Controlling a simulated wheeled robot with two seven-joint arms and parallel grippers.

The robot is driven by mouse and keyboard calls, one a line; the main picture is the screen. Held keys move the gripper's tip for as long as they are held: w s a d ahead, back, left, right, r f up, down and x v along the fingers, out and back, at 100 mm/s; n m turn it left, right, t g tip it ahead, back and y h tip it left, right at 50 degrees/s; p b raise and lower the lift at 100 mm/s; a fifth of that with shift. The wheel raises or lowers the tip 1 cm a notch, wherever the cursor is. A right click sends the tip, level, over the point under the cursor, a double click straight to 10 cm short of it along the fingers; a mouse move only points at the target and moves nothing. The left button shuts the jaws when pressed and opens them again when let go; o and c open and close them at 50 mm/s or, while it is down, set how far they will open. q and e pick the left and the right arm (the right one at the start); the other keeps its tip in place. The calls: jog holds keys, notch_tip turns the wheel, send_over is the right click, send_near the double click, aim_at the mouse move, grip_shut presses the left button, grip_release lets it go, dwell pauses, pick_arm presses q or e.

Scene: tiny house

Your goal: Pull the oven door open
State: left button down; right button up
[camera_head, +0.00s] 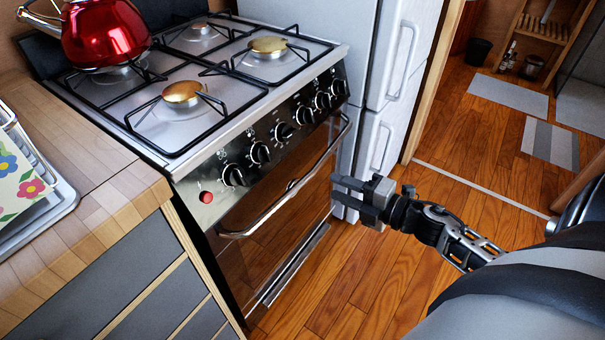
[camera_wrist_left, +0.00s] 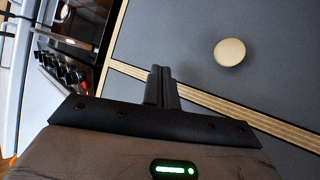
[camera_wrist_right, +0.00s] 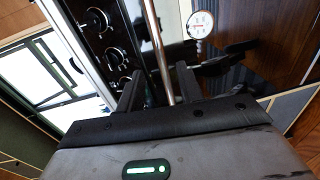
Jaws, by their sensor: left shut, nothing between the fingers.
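The oven (camera_head: 205,95) stands at centre-left in the head view, its dark glass door (camera_head: 275,205) closed under the knob panel. A bright metal handle (camera_head: 300,181) runs along the door's top. My right gripper (camera_head: 334,189) is open, in front of the door's right part. In the right wrist view, the handle (camera_wrist_right: 158,45) passes between the lines of its spread fingers (camera_wrist_right: 160,84); I cannot tell if they touch it. My left gripper (camera_wrist_left: 161,72) is shut and empty before grey drawer fronts; it is out of the head view.
A red kettle (camera_head: 103,33) stands on the hob. A wooden counter (camera_head: 90,200) with a dish rack (camera_head: 25,185) is at left, above grey drawers (camera_head: 125,275). A white fridge (camera_head: 385,85) stands beside the oven. The wooden floor (camera_head: 370,280) in front is clear.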

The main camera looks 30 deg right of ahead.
aim_at(312, 177)
jog(key=x, duration=1)
jog(key=shift+w+a, duration=0.1)
jog(key=shift+w, duration=0.2)
jog(key=shift+b, duration=0.3)
grip_shut()
